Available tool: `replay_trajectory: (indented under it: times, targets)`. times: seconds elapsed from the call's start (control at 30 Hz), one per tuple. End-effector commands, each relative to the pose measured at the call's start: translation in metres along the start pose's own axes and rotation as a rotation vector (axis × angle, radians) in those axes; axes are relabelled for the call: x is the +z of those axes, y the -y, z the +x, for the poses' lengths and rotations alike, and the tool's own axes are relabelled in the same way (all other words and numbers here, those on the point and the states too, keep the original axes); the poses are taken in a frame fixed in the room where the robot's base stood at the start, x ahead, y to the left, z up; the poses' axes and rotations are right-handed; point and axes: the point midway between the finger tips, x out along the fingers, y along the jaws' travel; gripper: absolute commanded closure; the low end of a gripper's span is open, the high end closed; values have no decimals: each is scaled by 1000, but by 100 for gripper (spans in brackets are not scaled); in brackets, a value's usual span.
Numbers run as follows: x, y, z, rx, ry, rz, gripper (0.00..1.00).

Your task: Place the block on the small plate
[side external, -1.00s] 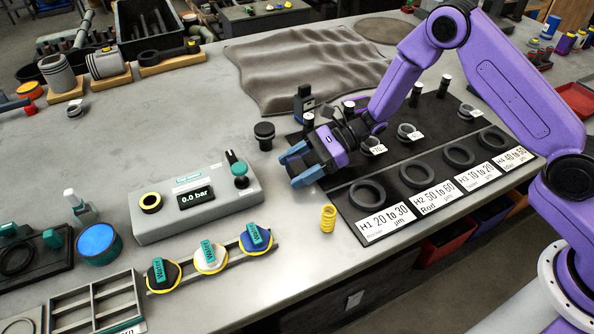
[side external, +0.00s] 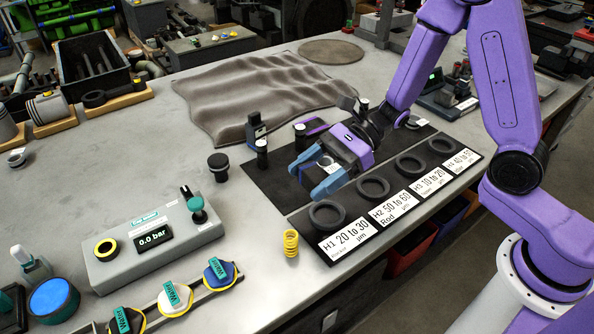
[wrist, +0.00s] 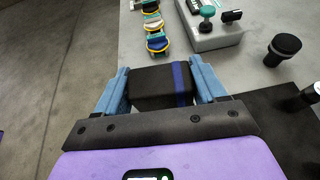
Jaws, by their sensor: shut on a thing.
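My gripper (side external: 312,178) is above the black mat (side external: 280,173), behind the H1 ring, with its blue fingers pointing left and down. In the wrist view my gripper (wrist: 159,70) is shut on a black block (wrist: 158,88) with a blue stripe near its right end. The block sits between both fingers. In the side view the block is hard to make out against the dark mat. I cannot tell for certain which thing is the small plate; a flat round brown disc (side external: 330,51) lies at the back of the bench.
Black rings, including the H1 ring (side external: 327,215), line the mat's front behind labels. Small black posts (side external: 262,152) stand near its back. A black knob (side external: 218,165), yellow spring (side external: 291,244) and pressure box (side external: 155,245) are at left. A grey cloth (side external: 260,95) lies behind.

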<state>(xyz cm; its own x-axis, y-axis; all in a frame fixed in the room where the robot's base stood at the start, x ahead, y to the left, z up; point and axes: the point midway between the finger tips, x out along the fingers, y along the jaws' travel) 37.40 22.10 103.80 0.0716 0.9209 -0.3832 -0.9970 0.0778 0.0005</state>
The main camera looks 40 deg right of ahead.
Motion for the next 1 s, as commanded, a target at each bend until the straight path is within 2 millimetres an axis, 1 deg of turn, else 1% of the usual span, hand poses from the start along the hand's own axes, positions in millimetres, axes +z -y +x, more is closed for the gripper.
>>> replay_trajectory:
  times: [0.07, 0.13, 0.17, 0.27, 0.3, 0.37, 0.4, 0.47, 0.5, 0.6, 0.7, 0.8, 0.9, 1.0]
  targets:
    - [0, 3, -6, -17, 1, 5, 63]
    - [-1, 13, -13, -48, 1, 17, 63]
    - [-2, 19, -17, -66, 1, 24, 63]
    - [-7, 48, -37, -151, 2, 58, 63]
    - [-10, 62, -48, -193, 1, 76, 63]
    - [-16, 82, -66, -258, 0, 103, 63]
    - [-19, 96, -80, -302, 0, 120, 63]
    - [-25, 114, -100, -366, 0, 147, 63]
    - [-29, 124, -114, -406, 1, 165, 63]
    - [-38, 145, -147, -497, 1, 203, 63]
    - [-46, 160, -175, -568, 0, 232, 63]
    - [-52, 168, -195, -617, 0, 254, 63]
    - [-55, 173, -206, -645, 1, 265, 63]
    - [-59, 180, -209, -654, 1, 271, 63]
